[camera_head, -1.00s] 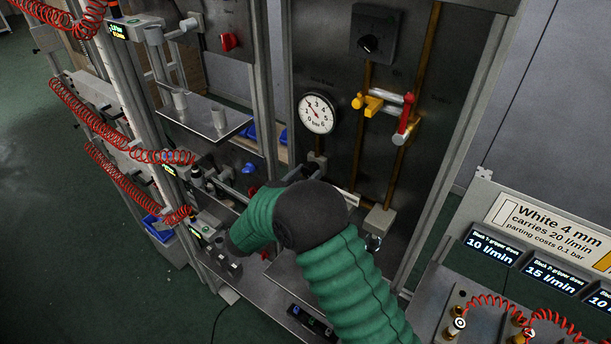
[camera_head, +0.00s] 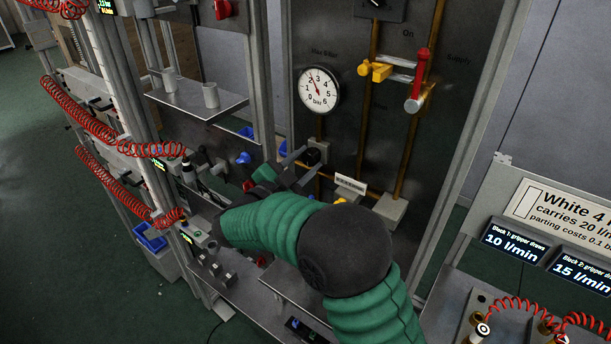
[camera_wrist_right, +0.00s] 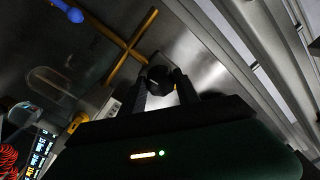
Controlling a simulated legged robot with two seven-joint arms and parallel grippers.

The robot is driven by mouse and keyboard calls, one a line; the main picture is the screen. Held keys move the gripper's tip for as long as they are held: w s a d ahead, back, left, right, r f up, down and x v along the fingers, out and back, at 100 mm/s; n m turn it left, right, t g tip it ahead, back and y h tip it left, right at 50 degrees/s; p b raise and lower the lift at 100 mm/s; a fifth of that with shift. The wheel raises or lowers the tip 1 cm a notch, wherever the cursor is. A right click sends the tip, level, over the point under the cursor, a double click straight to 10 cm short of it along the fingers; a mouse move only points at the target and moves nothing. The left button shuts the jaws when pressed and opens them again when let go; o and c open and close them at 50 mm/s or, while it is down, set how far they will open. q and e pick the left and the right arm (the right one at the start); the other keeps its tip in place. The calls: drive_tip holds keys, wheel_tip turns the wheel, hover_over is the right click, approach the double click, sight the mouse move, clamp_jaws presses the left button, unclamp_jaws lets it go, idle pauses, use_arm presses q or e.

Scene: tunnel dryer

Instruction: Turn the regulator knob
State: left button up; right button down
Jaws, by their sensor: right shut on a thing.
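The regulator knob (camera_head: 314,156) is a small dark round knob on the grey panel, below the white pressure gauge (camera_head: 318,90). My right gripper (camera_head: 306,162) reaches it from the lower left, with my green-sleeved arm crossing the lower middle of the head view. In the right wrist view the knob (camera_wrist_right: 159,77) sits between the two dark fingers of my right gripper (camera_wrist_right: 162,86), which is shut on it. The gauge needle points up and left, near 2. My left gripper is not in view.
A red-handled lever (camera_head: 419,80) and yellow fitting (camera_head: 376,70) are on pipes at the panel's upper right. A shelf (camera_head: 190,97) with grey cups and red coiled hoses (camera_head: 80,115) stand left. A display bench (camera_head: 540,235) is at lower right.

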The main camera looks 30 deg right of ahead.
drive_tip(key=shift+f+m+b, duration=0.1)
drive_tip(key=shift+m+b, duration=1.1)
drive_tip(key=shift+b, duration=0.25)
drive_tip(key=c, duration=1.2)
unclamp_jaws()
drive_tip(key=shift+c, duration=0.2)
drive_tip(key=o, duration=0.3)
drive_tip(key=shift+s+a, duration=0.1)
drive_tip(key=shift+a, duration=0.05)
drive_tip(key=shift+o, duration=0.2)
